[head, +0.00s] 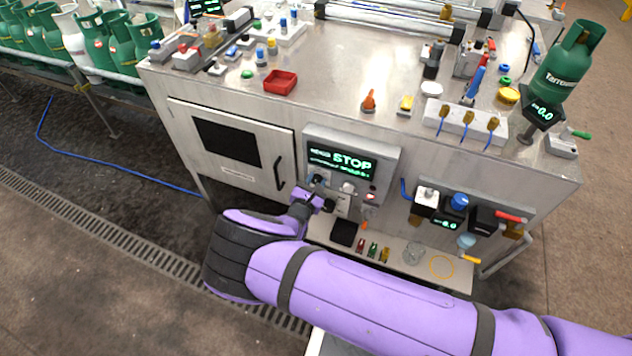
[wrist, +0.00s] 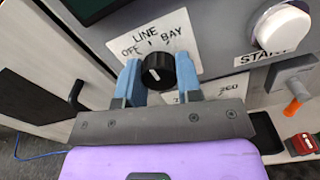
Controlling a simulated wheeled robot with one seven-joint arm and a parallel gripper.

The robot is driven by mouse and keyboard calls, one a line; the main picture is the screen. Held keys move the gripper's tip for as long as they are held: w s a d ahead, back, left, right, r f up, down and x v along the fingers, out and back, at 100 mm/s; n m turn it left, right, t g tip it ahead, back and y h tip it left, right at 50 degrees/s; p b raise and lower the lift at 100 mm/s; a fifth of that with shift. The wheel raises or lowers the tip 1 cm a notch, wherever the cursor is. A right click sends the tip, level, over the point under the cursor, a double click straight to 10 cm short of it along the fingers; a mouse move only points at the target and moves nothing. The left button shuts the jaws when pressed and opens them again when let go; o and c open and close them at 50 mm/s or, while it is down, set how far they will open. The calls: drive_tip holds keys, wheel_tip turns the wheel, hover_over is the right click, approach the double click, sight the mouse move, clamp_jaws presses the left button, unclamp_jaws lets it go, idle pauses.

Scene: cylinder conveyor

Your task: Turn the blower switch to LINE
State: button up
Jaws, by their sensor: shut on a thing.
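The blower switch is a black round knob (wrist: 160,71) with a short white mark on its face. It sits on a white plate (wrist: 181,36) lettered OFF, LINE and BAY around its top. In the wrist view my gripper (wrist: 158,80) has its blue fingers on the left and right sides of the knob, shut on it. I cannot tell exactly which label the white mark lines up with. In the head view my gripper (head: 315,190) is at the panel, below the STOP display (head: 343,163), and hides part of the switch.
A white START button (wrist: 283,27) is right of the switch, also in the head view (head: 347,188). An orange-tipped lever (wrist: 292,106) is lower right. A cabinet door (head: 230,145) with a black handle is left. Small items stand on the shelf (head: 400,262) below.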

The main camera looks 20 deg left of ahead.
idle(0.5)
drive_tip(key=o, duration=0.9)
drive_tip(key=shift+o, duration=0.2)
drive_tip(key=s, duration=1)
drive_tip(key=shift+s+a, duration=0.4)
